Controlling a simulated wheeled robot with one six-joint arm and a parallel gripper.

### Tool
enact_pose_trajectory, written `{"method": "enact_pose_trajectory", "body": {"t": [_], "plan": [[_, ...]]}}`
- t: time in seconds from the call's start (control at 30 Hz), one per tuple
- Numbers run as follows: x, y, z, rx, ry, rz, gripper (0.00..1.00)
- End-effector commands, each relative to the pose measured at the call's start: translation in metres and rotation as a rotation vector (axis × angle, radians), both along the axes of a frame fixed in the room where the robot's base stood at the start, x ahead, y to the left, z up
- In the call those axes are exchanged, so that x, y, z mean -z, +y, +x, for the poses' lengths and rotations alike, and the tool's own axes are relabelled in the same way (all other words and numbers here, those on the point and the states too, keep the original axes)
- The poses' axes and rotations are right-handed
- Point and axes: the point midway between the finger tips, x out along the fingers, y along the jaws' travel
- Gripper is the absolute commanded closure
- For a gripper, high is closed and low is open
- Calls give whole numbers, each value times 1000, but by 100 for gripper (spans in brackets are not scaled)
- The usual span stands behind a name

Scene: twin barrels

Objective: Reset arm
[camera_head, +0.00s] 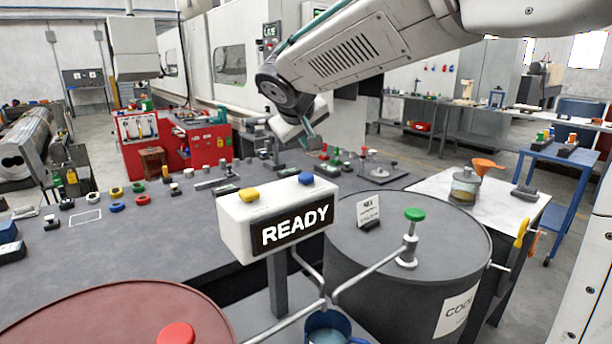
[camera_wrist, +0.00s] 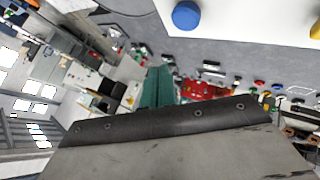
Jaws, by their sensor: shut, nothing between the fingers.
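My arm reaches in from the upper right in the head view. My gripper (camera_head: 309,138) hangs above the far part of the grey bench, behind the sign box. Its teal fingers are closed together with nothing held. They also show in the wrist view (camera_wrist: 157,88), pointing away over the room.
A white READY sign box (camera_head: 240,222) with yellow and blue buttons stands between a dark barrel (camera_head: 350,265) and a red barrel (camera_head: 90,318). A blue cup (camera_head: 328,330) sits below. Several small parts lie on the grey bench (camera_head: 150,250). A flask (camera_head: 465,187) stands at right.

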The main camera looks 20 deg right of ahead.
Motion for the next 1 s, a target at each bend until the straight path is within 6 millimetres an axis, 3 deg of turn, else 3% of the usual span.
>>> {"method": "enact_pose_trajectory", "body": {"t": [0.27,0.37,0.43,0.57,0.8,0.9,1.0], "plan": [[0,-1,-1,-7,8,-11,100],[18,-2,-14,-2,84,-16,100],[37,-4,-35,6,160,-5,100],[66,-18,-104,47,317,59,100],[106,-34,-260,128,548,273,100],[120,-33,-312,150,593,368,100],[130,-30,-348,175,601,444,100]]}}
